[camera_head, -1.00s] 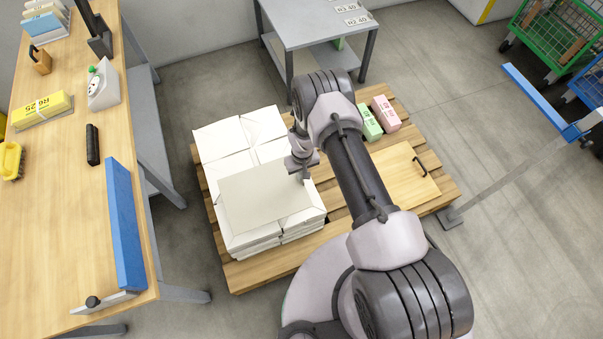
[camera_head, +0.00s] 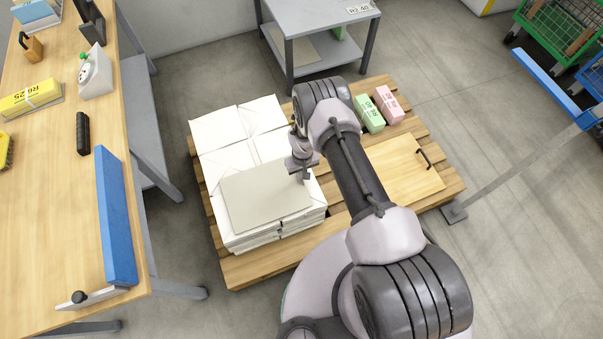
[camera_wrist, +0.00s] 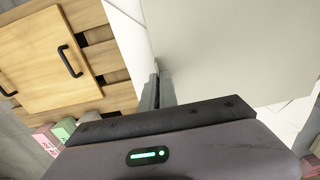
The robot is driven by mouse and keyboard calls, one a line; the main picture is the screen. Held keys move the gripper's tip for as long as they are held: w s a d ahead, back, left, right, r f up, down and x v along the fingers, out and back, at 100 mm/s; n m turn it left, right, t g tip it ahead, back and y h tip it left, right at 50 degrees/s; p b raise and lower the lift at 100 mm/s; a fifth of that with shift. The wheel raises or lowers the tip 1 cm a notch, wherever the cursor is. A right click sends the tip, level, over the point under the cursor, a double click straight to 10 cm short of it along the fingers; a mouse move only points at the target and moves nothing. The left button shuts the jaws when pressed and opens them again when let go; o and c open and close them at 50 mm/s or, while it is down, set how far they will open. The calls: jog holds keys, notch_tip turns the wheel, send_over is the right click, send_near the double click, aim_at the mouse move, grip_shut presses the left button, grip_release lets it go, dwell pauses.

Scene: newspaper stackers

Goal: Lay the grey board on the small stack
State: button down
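The grey board (camera_head: 262,195) is over the front part of the white paper stack (camera_head: 270,235) on the pallet, its sides slightly turned to the piles. I cannot tell whether it rests on the paper or is just above it. My gripper (camera_head: 304,176) is at the board's right edge. In the wrist view, the board (camera_wrist: 235,50) fills the upper right, and my gripper's fingers (camera_wrist: 157,92) are close together at its edge, appearing shut on it. The fingertips are partly hidden.
On the wooden pallet (camera_head: 245,275) lie a wooden panel with black handle (camera_head: 405,170), a green bundle (camera_head: 369,115) and a pink bundle (camera_head: 389,104). A workbench (camera_head: 60,210) stands left, a grey table (camera_head: 315,15) behind. A blue-topped barrier (camera_head: 550,85) is right.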

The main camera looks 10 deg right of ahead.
jog(key=shift+f, duration=0.55)
jog(key=c, duration=1.6)
grip_release()
jog(key=shift+o, duration=0.2)
